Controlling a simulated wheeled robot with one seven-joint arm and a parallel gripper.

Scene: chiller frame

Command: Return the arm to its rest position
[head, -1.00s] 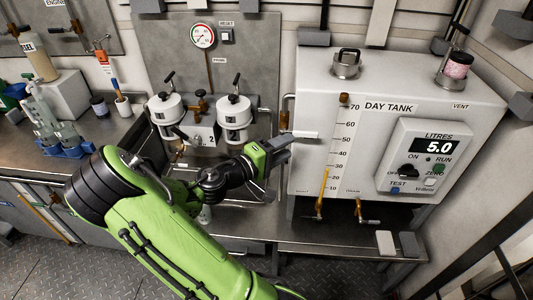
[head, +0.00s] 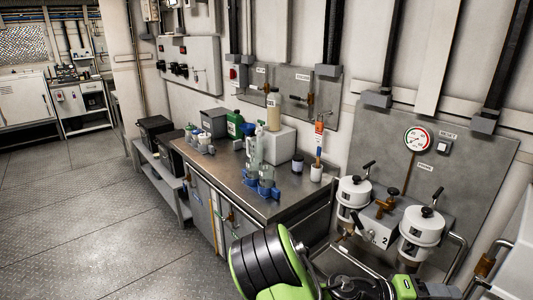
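My green arm shows at the bottom edge of the head view, bent, with its black-ringed joint toward the left. My gripper (head: 438,290) is at the bottom right, just in front of the two white filter canisters. Its green-and-dark body points right. The picture's lower edge cuts it off, so I cannot tell whether the fingers are open or shut, or whether they hold anything. The white canisters, one at left (head: 353,198) and one at right (head: 420,231), stand on either side of a grey valve block (head: 380,228) marked 2.
A steel workbench (head: 277,207) left of the arm carries blue-based bottles (head: 265,172), a green can (head: 235,124) and cups. Dark boxes (head: 155,132) sit on a low shelf. A gauge (head: 417,139) is on the wall panel. The white tank's edge (head: 515,255) is at right. Open floor (head: 90,210) lies left.

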